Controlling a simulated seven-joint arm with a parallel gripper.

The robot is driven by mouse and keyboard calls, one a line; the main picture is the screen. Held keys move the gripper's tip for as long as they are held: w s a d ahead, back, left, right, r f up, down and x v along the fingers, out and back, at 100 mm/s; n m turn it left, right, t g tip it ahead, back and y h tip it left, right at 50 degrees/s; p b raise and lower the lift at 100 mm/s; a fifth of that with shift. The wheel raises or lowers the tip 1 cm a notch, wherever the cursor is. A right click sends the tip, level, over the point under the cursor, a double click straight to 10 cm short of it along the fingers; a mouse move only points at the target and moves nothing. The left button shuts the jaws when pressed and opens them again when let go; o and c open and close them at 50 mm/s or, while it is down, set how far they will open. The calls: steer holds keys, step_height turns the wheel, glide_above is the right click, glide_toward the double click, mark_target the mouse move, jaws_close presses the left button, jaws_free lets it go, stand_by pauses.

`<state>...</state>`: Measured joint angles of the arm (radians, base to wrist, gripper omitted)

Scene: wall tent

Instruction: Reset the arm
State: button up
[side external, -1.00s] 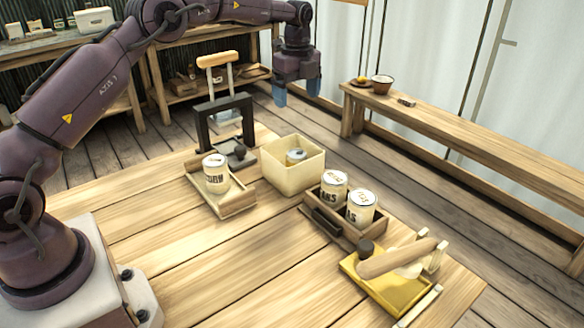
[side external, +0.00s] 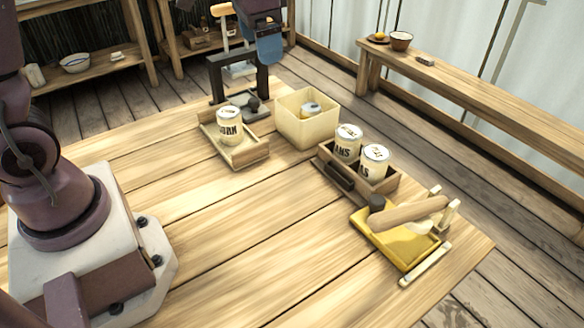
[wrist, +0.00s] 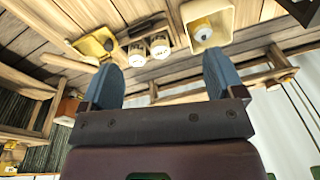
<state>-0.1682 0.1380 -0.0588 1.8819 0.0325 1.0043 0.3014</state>
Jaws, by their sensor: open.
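The gripper is empty and touches none of the objects on the table. The upper part of my arm is out of the side view.
On the table (side external: 190,270) are a can on a wooden tray (side external: 238,155), a black stand (side external: 262,84), a cream box (side external: 309,130) with a can inside, a wooden crate (side external: 334,172) with two cans, and a yellow tray (side external: 402,256) with a rolling pin. A bench (side external: 480,112) runs behind.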

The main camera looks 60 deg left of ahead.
steer(key=s+d+r+n+t, duration=0.1)
steer(key=s+d+r+t, duration=0.1)
steer(key=s, duration=0.6)
steer(key=s+d+r+n+t, duration=0.1)
steer(key=s+d+r+t, duration=0.1)
steer(key=s, duration=0.7)
steer(key=shift+d+r, duration=0.15)
steer(key=shift+d, duration=0.1)
